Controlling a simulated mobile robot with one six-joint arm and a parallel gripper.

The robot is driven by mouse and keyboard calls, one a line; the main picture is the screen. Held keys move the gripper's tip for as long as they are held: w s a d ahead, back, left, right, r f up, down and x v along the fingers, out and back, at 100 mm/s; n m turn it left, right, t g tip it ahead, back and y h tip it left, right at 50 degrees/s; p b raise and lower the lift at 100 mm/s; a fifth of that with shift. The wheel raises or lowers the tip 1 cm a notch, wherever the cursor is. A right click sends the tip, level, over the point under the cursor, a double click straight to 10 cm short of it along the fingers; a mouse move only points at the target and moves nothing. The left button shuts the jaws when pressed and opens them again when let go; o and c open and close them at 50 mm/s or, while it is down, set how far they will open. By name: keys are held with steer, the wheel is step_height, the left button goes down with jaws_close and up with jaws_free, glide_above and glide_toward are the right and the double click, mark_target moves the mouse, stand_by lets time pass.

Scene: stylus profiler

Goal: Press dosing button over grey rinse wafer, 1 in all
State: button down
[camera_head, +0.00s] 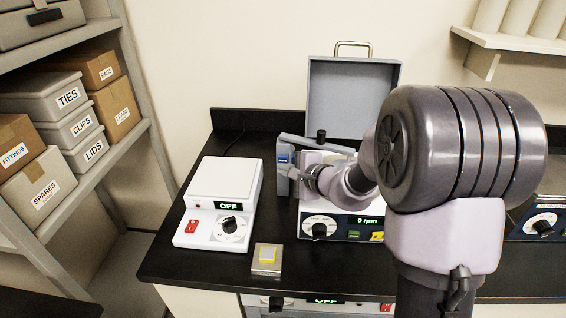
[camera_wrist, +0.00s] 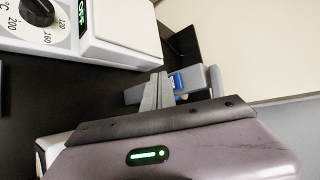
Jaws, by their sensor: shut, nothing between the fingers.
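A spin coater (camera_head: 338,226) with a "0 rpm" display stands behind my arm, its grey lid (camera_head: 352,95) raised. A grey dispensing arm (camera_head: 318,144) with a black cap crosses above it. A blue part (camera_head: 284,158), possibly the dosing button, shows at its left end and also in the wrist view (camera_wrist: 178,81). My gripper (camera_head: 290,172) is close to this blue part; its shut, empty fingers show in the wrist view (camera_wrist: 155,92). I cannot tell whether they touch it. My arm hides much of the coater's bowl, and no grey wafer is identifiable.
A white hotplate (camera_head: 222,190) reading "OFF" stands left of the coater, with a red switch and black knob. A small block (camera_head: 266,269) with a yellow square sits at the bench's front. Shelves with boxes (camera_head: 60,100) are at left. Bare black bench (camera_head: 180,262) shows front left.

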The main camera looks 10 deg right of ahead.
steer(key=s+b, duration=0.1)
steer(key=s+a+b, duration=0.1)
steer(key=s, duration=0.1)
steer(key=s+b, duration=0.1)
steer(key=shift+s+a, duration=0.3)
steer(key=shift+s, duration=0.1)
stand_by(1.2)
steer(key=s+a+r+n+g+y, duration=0.1)
steer(key=s+a+r+n+g, duration=0.2)
steer(key=s+a, duration=0.4)
steer(key=s+a+r+n+g+y, duration=0.2)
steer(key=s+a+r+n, duration=0.15)
steer(key=s+n, duration=0.4)
steer(key=s+d+f+n+h, duration=0.1)
steer(key=s+d+h, duration=0.2)
steer(key=s, duration=0.4)
steer(key=s+d+f+n+g+h, duration=0.1)
steer(key=s+d+h, duration=0.1)
steer(key=s, duration=0.6)
steer(key=shift+s+d+f+h, duration=0.3)
steer(key=shift+d+h, duration=0.1)
steer(key=shift+d, duration=0.45)
